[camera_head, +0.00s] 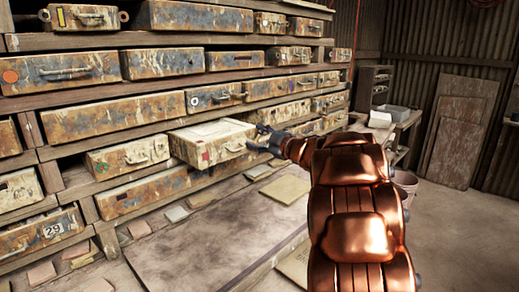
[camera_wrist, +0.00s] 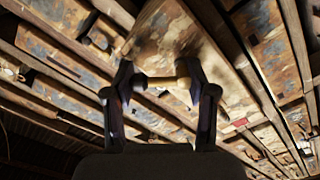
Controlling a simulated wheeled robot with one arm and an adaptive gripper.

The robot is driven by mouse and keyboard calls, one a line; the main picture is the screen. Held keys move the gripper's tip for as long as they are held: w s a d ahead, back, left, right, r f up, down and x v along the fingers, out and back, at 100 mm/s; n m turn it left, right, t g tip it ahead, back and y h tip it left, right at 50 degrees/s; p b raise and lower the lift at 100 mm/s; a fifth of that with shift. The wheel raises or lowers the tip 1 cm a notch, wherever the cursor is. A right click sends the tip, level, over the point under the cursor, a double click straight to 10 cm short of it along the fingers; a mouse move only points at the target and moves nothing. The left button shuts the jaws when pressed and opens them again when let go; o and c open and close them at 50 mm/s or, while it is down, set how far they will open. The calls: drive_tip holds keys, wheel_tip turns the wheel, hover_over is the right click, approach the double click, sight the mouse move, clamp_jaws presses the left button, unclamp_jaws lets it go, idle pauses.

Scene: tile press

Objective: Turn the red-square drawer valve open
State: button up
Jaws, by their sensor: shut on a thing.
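The drawer with the red square (camera_head: 214,137) juts out of the shelf in the head view, its worn, pale top exposed. The small red square (camera_head: 205,156) is on the left of its front, and a pale handle (camera_head: 235,147) is on the right of that front. My gripper (camera_head: 259,138) is at the right end of this front, by the handle. In the wrist view, my gripper (camera_wrist: 160,82) has its two dark fingers on either side of a short pale bar (camera_wrist: 158,83) and is shut on it; this appears to be the handle. The fingertip contact is small and dark.
Closed, rusty drawers (camera_head: 115,120) fill the wooden shelf around it. Loose tiles (camera_head: 285,189) lie on the low platform (camera_head: 215,240) below. A side table (camera_head: 405,125) and bucket (camera_head: 405,181) stand to the right. The floor at right (camera_head: 460,235) is clear.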

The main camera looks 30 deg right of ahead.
drive_tip(key=n+b, duration=0.1)
drive_tip(key=n, duration=0.1)
drive_tip(key=n+b, duration=0.1)
drive_tip(key=b, duration=0.1)
drive_tip(key=a+n+b, duration=0.1)
drive_tip(key=n+b, duration=0.1)
drive_tip(key=shift+s+a+f+n, duration=0.1)
drive_tip(key=shift+f+n, duration=0.2)
drive_tip(key=shift+f, duration=0.05)
drive_tip(key=shift+a+r+n+b, duration=0.1)
drive_tip(key=shift+a+n+b, duration=0.05)
drive_tip(key=shift+n+b, duration=1.35)
drive_tip(key=o, duration=0.8)
drive_tip(key=shift+o, duration=1.4)
drive_tip(key=shift+r, duration=0.25)
drive_tip(key=v, duration=1.2)
drive_tip(key=shift+r, duration=0.1)
